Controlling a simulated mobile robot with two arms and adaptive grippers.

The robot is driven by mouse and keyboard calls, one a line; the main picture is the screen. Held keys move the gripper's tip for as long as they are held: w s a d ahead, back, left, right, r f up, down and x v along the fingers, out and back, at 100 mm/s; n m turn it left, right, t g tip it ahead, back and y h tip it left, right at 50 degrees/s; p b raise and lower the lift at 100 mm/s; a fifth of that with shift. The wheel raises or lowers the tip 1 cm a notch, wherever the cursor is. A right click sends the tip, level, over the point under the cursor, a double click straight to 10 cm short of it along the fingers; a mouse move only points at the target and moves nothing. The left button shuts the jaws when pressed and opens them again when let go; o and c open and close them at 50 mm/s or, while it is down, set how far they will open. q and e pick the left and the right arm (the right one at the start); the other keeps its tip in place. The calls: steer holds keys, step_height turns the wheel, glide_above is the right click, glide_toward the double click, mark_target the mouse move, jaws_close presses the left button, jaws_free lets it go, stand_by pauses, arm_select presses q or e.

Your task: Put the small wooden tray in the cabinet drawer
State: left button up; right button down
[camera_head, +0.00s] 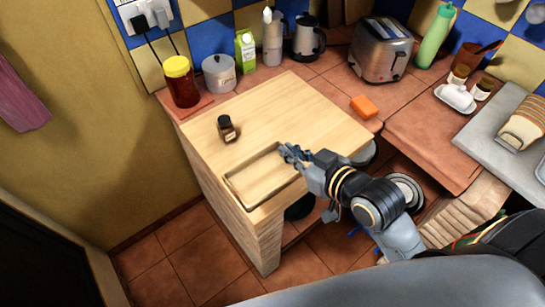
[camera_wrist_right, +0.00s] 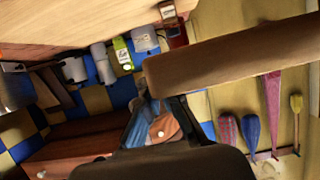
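The small wooden tray (camera_head: 232,190) is a shallow rectangle in the head view, over the near left part of the light wooden cabinet top (camera_head: 290,108). In the right wrist view the tray (camera_wrist_right: 240,62) is a large brown bar, with background showing between it and the wooden top (camera_wrist_right: 60,22), so it appears raised. My right gripper (camera_head: 290,153) is at the tray's right end; its fingers (camera_wrist_right: 160,108) meet the tray's edge and appear shut on it. The fingertip contact is partly hidden. No open drawer shows. My left gripper is not in view.
A small dark bottle (camera_head: 227,128) stands on the cabinet top behind the tray. Open tiled floor (camera_head: 165,264) lies at front left.

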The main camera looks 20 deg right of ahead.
steer(key=w+d+f, duration=0.1)
steer(key=w+f, duration=0.1)
steer(key=w, duration=0.1)
steer(key=w+d+f+p, duration=0.1)
steer(key=w+d+f, duration=0.1)
steer(key=w+f, duration=0.1)
steer(key=w+d+f, duration=0.2)
steer(key=w+f, duration=0.1)
steer(key=w, duration=0.2)
steer(key=shift+w+d+f, duration=0.1)
steer(key=shift+w+d, duration=0.1)
steer(key=shift+w, duration=0.05)
steer(key=shift+w+d+f, duration=0.15)
steer(key=shift+w+f, duration=0.2)
steer(key=shift+f, duration=0.15)
steer(key=shift+w+d+f+p, duration=0.1)
steer(key=shift+w+f+p, duration=0.1)
steer(key=shift+f, duration=0.4)
steer(key=shift+w+d+f+p, duration=0.1)
steer(key=shift+f+p, duration=0.1)
steer(key=shift+f, duration=0.4)
steer(key=shift+f+p, duration=0.25)
steer(key=shift+p, duration=0.1)
steer(key=shift+f, duration=0.25)
steer(key=shift+a, duration=0.1)
